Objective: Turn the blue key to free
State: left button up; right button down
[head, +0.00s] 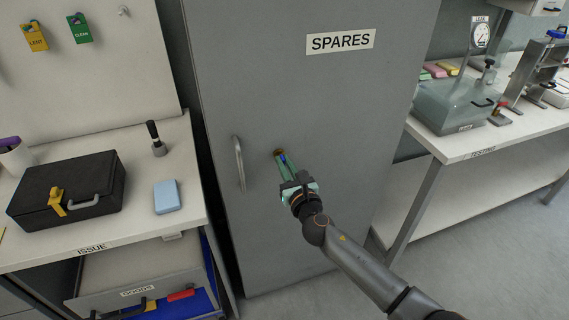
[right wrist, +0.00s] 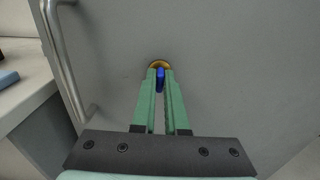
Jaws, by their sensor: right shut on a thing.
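The blue key (right wrist: 160,80) sits in a round brass lock (right wrist: 159,64) on the grey cabinet door (head: 300,90) marked SPARES. In the head view only a small bit of the blue key (head: 283,158) shows, just below the brass lock (head: 279,151). My right gripper (head: 282,160) reaches up to the door from the lower right. Its green fingers (right wrist: 160,76) are shut on the blue key, one on each side. The key's turned position against any marking cannot be read. My left gripper is not in view.
A door handle (head: 239,163) stands left of the lock. A bench marked ISSUE (head: 184,220) on the left holds a black case (head: 100,172) and a light blue block (head: 166,197). A bench marked TESTING (head: 460,149) stands on the right with a clear tank (head: 450,105).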

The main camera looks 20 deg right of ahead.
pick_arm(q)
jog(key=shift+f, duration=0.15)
pick_arm(e)
jog(key=shift+m, duration=0.3)
pick_arm(q)
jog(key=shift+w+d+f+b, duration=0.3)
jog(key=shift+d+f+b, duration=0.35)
jog(key=shift+b, duration=0.6)
pick_arm(e)
jog(key=shift+d+f+m, duration=0.1)
jog(key=shift+f+m, duration=0.05)
jog(key=shift+m, duration=8.65)
jog(key=c, duration=0.9)
grip_release()
jog(key=shift+c, duration=0.2)
